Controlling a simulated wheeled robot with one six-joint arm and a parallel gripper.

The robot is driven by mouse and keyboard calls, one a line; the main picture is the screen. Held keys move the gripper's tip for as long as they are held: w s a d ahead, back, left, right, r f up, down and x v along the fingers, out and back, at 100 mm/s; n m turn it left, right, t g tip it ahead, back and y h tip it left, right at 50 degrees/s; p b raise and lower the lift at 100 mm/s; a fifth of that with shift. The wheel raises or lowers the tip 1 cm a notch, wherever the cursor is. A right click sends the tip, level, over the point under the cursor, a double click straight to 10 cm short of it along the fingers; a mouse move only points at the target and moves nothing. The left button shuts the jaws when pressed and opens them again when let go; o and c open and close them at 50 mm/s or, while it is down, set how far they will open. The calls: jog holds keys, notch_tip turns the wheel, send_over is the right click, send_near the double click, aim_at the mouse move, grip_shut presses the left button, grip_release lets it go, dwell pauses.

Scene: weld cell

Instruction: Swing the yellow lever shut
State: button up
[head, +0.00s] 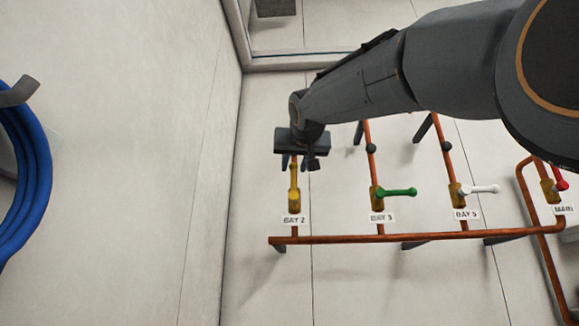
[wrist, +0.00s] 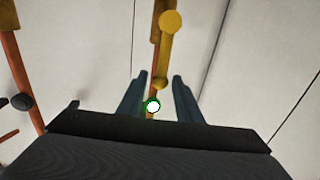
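The yellow lever (head: 294,180) is on the valve labelled BAY 2, at the left of the pipework in the head view. It lies in line with its vertical copper pipe. In the wrist view the yellow lever (wrist: 167,45) shows ahead of my fingers, with a round end at the top. My gripper (head: 291,164) is at the upper end of the lever in the head view. In the wrist view my gripper (wrist: 157,80) has its two fingers apart, with the lower end of the lever showing between them. I cannot tell whether they touch it.
A green lever (head: 398,192), a white lever (head: 482,189) and a red lever (head: 562,184) sit to the right. A copper pipe (head: 350,239) runs below. A small white disc with a green rim (wrist: 153,106) shows between my fingers. Blue hose (head: 35,165) hangs left.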

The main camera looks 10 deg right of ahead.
jog(key=shift+w+p, duration=0.4)
jog(key=shift+w, duration=0.7)
grip_shut()
jog(key=shift+d+f, duration=0.1)
jog(key=shift+d, duration=0.1)
